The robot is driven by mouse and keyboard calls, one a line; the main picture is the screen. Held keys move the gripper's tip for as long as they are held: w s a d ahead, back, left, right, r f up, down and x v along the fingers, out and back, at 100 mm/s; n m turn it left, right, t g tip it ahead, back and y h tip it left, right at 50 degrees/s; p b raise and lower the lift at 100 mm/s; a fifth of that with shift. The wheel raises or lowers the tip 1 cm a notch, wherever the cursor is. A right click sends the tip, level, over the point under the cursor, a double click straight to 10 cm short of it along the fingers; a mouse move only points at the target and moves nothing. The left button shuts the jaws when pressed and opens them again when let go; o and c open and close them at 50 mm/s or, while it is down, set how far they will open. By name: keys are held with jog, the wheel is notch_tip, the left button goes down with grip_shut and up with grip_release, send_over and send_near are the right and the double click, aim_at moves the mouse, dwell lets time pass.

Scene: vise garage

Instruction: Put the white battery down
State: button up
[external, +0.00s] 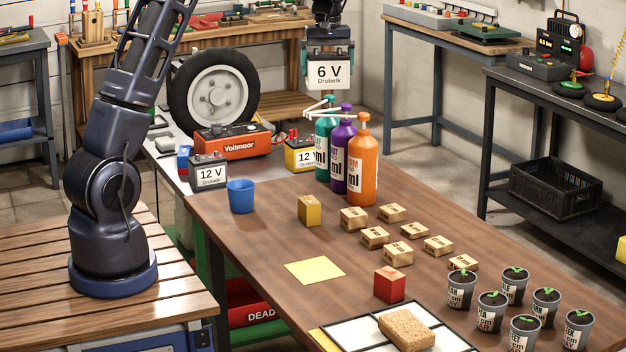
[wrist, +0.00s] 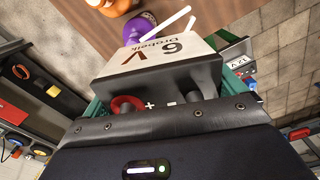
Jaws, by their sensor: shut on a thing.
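The white battery (external: 328,74), marked 6 V Drobelk, hangs in my gripper (external: 328,50), which is shut on it above the far end of the brown table. In the wrist view the battery (wrist: 155,58) fills the space between the jaws, with its red and dark terminals towards the camera. It is held clear of the bottles in the external view. Two other batteries marked 12 V stand below: a white-fronted one (external: 209,174) and a yellow one (external: 300,155).
Green (external: 325,145), purple (external: 343,150) and orange (external: 362,168) bottles stand near the battery. Small blocks (external: 390,213) and potted seedlings (external: 515,285) occupy the table's right side.

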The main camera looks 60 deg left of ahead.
jog(key=s+d+f+m, duration=0.1)
jog(key=s+d+m, duration=0.1)
jog(key=s+d, duration=0.65)
jog(key=s+d+f+m, duration=0.1)
jog(key=s+d, duration=0.2)
jog(key=d, duration=1.1)
jog(key=s+d+f+m, duration=0.1)
jog(key=s+d+m, duration=0.1)
jog(key=s+d, duration=0.65)
jog(key=f, duration=0.8)
jog(key=w+d+f, duration=0.1)
jog(key=f, duration=0.7)
jog(key=w+d+f, duration=0.1)
jog(key=f, duration=0.7)
jog(key=shift+w+f, duration=0.15)
jog(key=shift+f, duration=0.15)
jog(key=shift+f, duration=0.15)
jog(key=o, duration=1.4)
